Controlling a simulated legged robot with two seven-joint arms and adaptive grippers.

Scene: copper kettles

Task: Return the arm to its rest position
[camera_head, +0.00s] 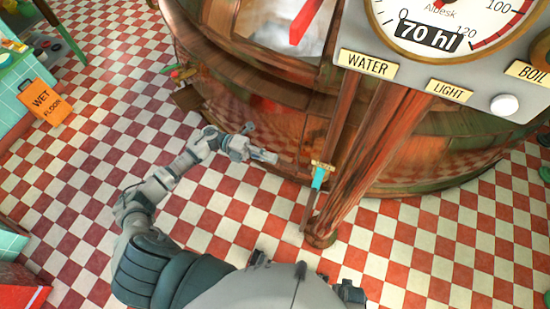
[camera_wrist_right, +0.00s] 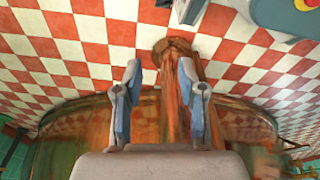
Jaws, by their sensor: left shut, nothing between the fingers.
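My left arm reaches in from the left in the head view, and its gripper (camera_head: 264,156) is shut and empty. It is in front of the copper kettle's lower wall (camera_head: 285,125), left of a lever with a teal handle (camera_head: 319,179), with a gap between them. My right gripper (camera_wrist_right: 159,75) shows in the right wrist view with its two fingers apart and nothing between them. Behind its fingers are a reddish wooden post (camera_wrist_right: 176,85) and the kettle (camera_wrist_right: 80,135). I cannot make out the right gripper in the head view.
A post (camera_head: 365,150) stands on the floor before the kettle, under a grey panel (camera_head: 505,95) with a gauge and labels. An orange wet-floor sign (camera_head: 46,102) stands at the left. The checkered floor (camera_head: 100,165) around my left arm is mostly clear.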

